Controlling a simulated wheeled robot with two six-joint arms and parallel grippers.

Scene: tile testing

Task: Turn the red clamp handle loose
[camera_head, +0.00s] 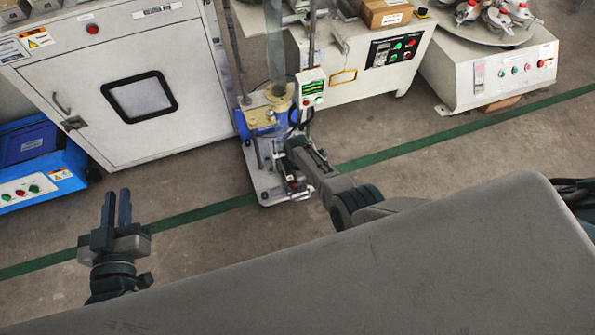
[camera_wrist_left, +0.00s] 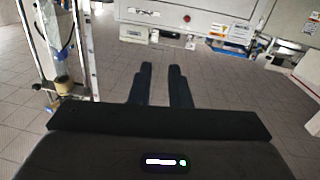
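I cannot make out a red clamp handle for certain in either view. The right arm reaches a test stand (camera_head: 262,112) with a yellowish and blue clamp part, and its gripper (camera_head: 297,186) is at the stand's lower right side. The gripper and arm hide part of the stand there, and its fingers are too small to read. My left gripper (camera_head: 116,207) is over bare floor at the lower left, with a gap between its two fingers and nothing in it. The same left gripper shows in the left wrist view (camera_wrist_left: 161,67), open and empty.
A white cabinet (camera_head: 185,90) stands left of the stand, beside a blue machine (camera_head: 45,185). A white control box (camera_head: 345,75) and a machine (camera_head: 490,90) with red-topped fittings (camera_head: 466,12) stand at the right. The floor (camera_head: 190,180) around my left gripper is clear.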

